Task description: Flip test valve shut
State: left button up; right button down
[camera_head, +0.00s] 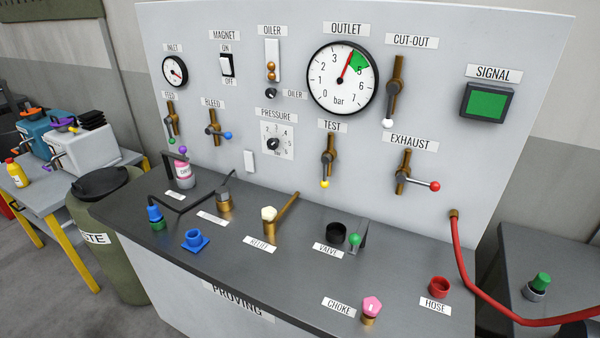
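The test valve (327,165) is on the upright grey panel, under the TEST label (331,126). It is a brass body with a grey lever ending in a yellow knob. The lever points straight down, in line with the vertical brass pipe. The outlet gauge (343,78) is above it, its red needle pointing up and right, near the edge of the green zone. Neither of my grippers shows in the head view, so whether they are open or shut is hidden.
The exhaust valve (405,180), its red knob pointing right, is right of the test valve. The cut-out valve (394,92) is above. The pressure dial (276,141) is left. Small fittings stand on the dark bench top (300,225). A red hose (468,278) hangs at right.

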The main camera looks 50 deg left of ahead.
aim_at(326, 159)
jog(key=u, duration=1.6)
